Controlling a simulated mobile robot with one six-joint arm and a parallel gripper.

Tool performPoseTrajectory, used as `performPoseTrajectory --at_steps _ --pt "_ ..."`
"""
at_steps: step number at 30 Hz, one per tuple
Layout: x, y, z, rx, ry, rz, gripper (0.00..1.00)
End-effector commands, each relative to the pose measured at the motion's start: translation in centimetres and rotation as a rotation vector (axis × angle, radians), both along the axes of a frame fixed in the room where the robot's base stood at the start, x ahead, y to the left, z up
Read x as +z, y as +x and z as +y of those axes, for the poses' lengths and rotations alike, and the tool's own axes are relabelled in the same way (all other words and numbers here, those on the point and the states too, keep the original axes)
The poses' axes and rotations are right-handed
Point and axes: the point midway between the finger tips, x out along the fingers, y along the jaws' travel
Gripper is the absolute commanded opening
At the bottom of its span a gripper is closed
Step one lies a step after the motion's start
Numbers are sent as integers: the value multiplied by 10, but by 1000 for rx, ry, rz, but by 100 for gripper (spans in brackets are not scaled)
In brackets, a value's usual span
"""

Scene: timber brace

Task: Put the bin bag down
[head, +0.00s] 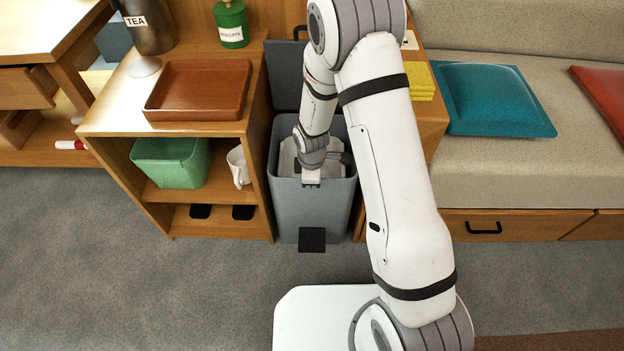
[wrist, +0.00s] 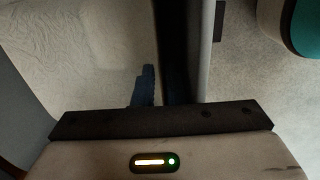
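A grey bin (head: 310,217) stands between the wooden shelf unit and the bench, with its lid (head: 285,76) raised. My arm reaches down into its mouth, and my gripper (head: 311,176) is at the opening, with its fingertips hidden in the head view. A pale, wrinkled surface, probably the bin bag (wrist: 85,45), fills the left of the wrist view; a light patch also shows inside the bin. In the wrist view a dark finger of my gripper (wrist: 146,85) is against or close to this pale surface. Whether it grips anything is not clear.
The shelf unit (head: 122,122) at left holds a brown tray (head: 200,90), a green tub (head: 170,162) and a white mug (head: 238,167). The bench (head: 540,170) with cushions is at right. The carpet (head: 190,290) in front is clear.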

Motion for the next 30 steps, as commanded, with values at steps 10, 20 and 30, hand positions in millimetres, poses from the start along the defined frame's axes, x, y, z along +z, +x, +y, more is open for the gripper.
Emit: performPoseTrajectory --at_steps 10,20,30 --pt "24 0 1 2 1 -4 11" --pt "97 -6 1 1 1 -3 11" --pt "131 -10 1 3 0 0 11"
